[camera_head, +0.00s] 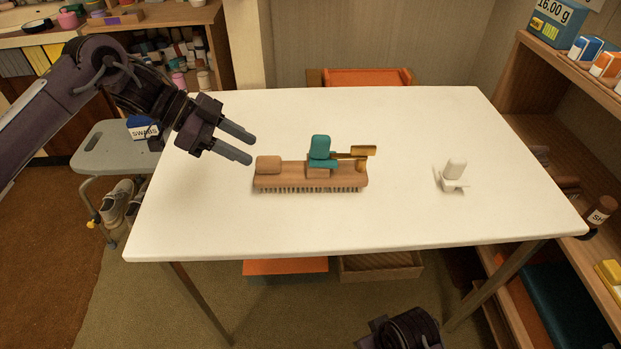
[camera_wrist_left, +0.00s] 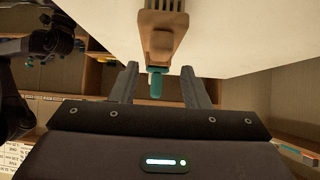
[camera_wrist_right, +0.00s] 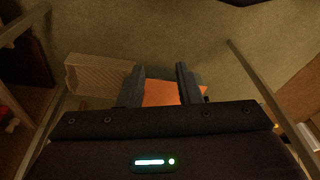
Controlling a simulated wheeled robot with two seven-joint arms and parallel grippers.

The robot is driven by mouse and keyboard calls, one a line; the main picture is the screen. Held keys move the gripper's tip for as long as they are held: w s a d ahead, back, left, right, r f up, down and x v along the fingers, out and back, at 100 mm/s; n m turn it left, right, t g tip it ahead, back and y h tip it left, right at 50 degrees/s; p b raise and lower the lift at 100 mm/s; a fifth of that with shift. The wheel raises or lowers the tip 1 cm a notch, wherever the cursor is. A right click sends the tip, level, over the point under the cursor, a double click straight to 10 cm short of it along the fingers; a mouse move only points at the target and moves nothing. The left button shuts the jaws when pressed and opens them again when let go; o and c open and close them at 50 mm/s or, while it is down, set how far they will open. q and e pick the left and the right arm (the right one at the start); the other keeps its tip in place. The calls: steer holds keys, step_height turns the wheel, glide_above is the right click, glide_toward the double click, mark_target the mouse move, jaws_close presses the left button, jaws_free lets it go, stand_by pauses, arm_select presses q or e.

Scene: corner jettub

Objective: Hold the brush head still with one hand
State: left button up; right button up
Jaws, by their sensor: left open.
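The brush head (camera_head: 280,180) is a long wooden block lying bristles-down on the white table. A rounded wooden knob (camera_head: 269,165) is at its left end. A teal piece (camera_head: 320,147) and a brass bar (camera_head: 360,152) sit on top near the middle and right. My left gripper (camera_head: 250,148) is open and empty, above and behind the brush's left end, apart from it. In the left wrist view the brush's wooden body (camera_wrist_left: 163,18) is ahead, with the teal piece (camera_wrist_left: 156,86) appearing between the fingers. My right gripper (camera_wrist_right: 160,68) is open and empty, away from the brush, facing the floor area.
A small white piece on a stand (camera_head: 454,175) is at the right of the white table (camera_head: 420,225). The table is otherwise clear. A grey stool (camera_head: 105,150) stands left, wooden shelves (camera_head: 565,110) right. An orange panel (camera_head: 285,266) and wooden tray (camera_head: 380,268) show below the table.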

mark_target(267, 159)
arm_select(q)
steer(key=shift+b+x, duration=0.6)
steer(key=shift+x, duration=0.5)
steer(key=shift+b+x, duration=0.95)
steer(key=shift+x, duration=0.05)
steer(key=shift+d+f+b, duration=0.4)
steer(key=shift+d+b, duration=0.05)
steer(key=shift+b, duration=0.05)
steer(key=shift+d+f+b, duration=0.15)
steer(key=shift+d+b, duration=0.15)
steer(key=shift+d, duration=0.05)
arm_select(e)
steer(key=w+a+n+t+y, duration=0.1)
steer(key=w+a+t+y, duration=0.1)
steer(key=a, duration=0.4)
steer(key=shift+w+f+t+y, duration=0.15)
steer(key=shift+f+t+y, duration=0.25)
steer(key=shift+t, duration=0.3)
steer(key=shift+a, duration=0.1)
arm_select(q)
steer(key=shift+c, duration=0.4)
jaws_close()
arm_select(e)
steer(key=shift+o, duration=0.3)
steer(key=shift+f, duration=0.1)
